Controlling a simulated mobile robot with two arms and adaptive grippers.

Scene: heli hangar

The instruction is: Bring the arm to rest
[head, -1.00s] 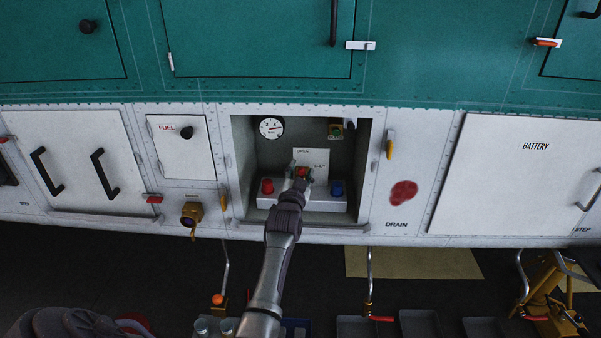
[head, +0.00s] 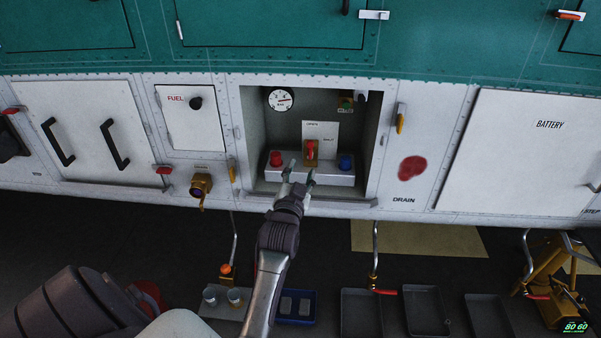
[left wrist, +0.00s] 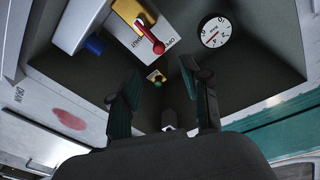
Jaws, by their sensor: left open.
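My left gripper (head: 299,174) is open and empty just in front of the lower edge of an open recess (head: 246,178) in the white lower panel. It also shows in the left wrist view (left wrist: 161,78), with its two fingers apart and nothing between them. Beyond the fingertips stands a red-handled lever (head: 310,149) on a brass-coloured body, upright and apart from the gripper. It also shows in the left wrist view (left wrist: 152,38). My right gripper is not in view.
The recess holds a red knob (head: 276,158), a blue knob (head: 345,162) and a round gauge (head: 280,100). Trays (head: 361,312), a blue bin (head: 296,320) and a yellow stand (head: 549,280) are below.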

